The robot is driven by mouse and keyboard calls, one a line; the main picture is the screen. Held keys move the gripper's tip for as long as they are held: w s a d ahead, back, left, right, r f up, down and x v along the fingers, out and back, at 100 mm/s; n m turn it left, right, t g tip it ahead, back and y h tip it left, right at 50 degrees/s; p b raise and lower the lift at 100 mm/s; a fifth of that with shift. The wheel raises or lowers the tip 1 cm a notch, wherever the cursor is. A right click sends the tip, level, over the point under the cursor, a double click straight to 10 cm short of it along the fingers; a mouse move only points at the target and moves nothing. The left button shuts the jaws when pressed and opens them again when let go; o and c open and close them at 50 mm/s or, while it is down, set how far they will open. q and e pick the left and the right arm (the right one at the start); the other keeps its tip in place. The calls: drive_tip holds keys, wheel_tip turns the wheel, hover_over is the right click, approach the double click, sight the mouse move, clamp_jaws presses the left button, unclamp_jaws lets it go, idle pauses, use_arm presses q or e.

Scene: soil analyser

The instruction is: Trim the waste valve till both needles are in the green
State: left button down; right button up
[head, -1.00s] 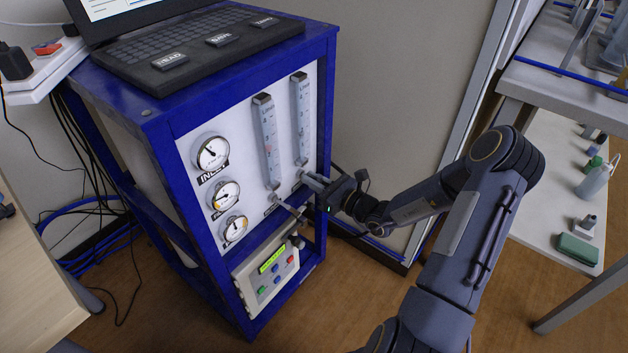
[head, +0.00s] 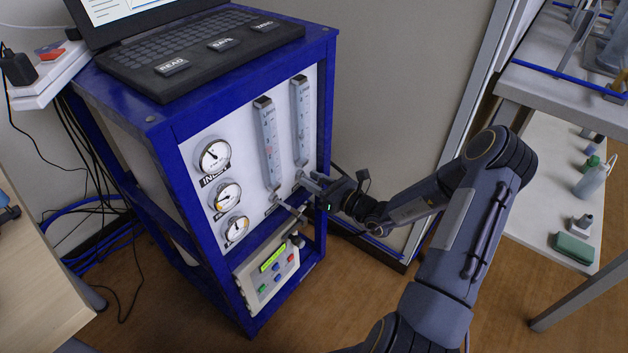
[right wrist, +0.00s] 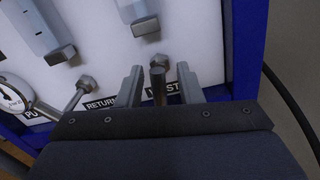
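The waste valve (right wrist: 158,86) is a short dark stem above a partly covered label in the right wrist view. My right gripper (right wrist: 158,84) is open around it, one finger on each side, with a gap showing at both. In the head view my right gripper (head: 309,182) is at the lower right of the white panel and hides most of this valve. The inlet gauge (head: 214,156), a middle gauge (head: 228,196) and a lower gauge (head: 236,229) are round white dials. Their green zones are too small to make out. My left gripper is not in view.
The return valve (right wrist: 82,88) stands left of my fingers. Two flow tubes (head: 268,140) (head: 302,118) rise above the valves. A control box (head: 266,272) with a lit display is below. The blue frame (head: 328,110) edges the panel; a shelf (head: 545,90) stands right.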

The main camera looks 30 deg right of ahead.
sight(321, 185)
drive_tip(key=p+v, duration=0.1)
drive_tip(key=v, duration=0.6)
drive_tip(key=shift+s+d+p, duration=0.15)
drive_tip(key=shift+s+p, duration=0.2)
drive_tip(key=shift+p, duration=0.05)
drive_tip(key=s+a+r+n+g+y, duration=0.3)
drive_tip(key=s+a+r+n+g, duration=0.25)
drive_tip(key=a+n, duration=0.3)
drive_tip(key=s+a+r+n+g+y, duration=0.35)
drive_tip(key=a+r+n+g, duration=0.35)
drive_tip(key=n, duration=0.3)
drive_tip(key=s+r+n+t+h, duration=0.1)
drive_tip(key=s+r+n+h, duration=0.2)
drive_tip(key=s+n+h, duration=0.8)
wheel_tip(321, 185, up, 26)
drive_tip(key=s+d+n+y+p, duration=0.1)
drive_tip(key=s+n+p, duration=0.1)
drive_tip(key=p, duration=2.4)
drive_tip(key=shift+s+n, duration=0.15)
drive_tip(key=shift+n, duration=0.2)
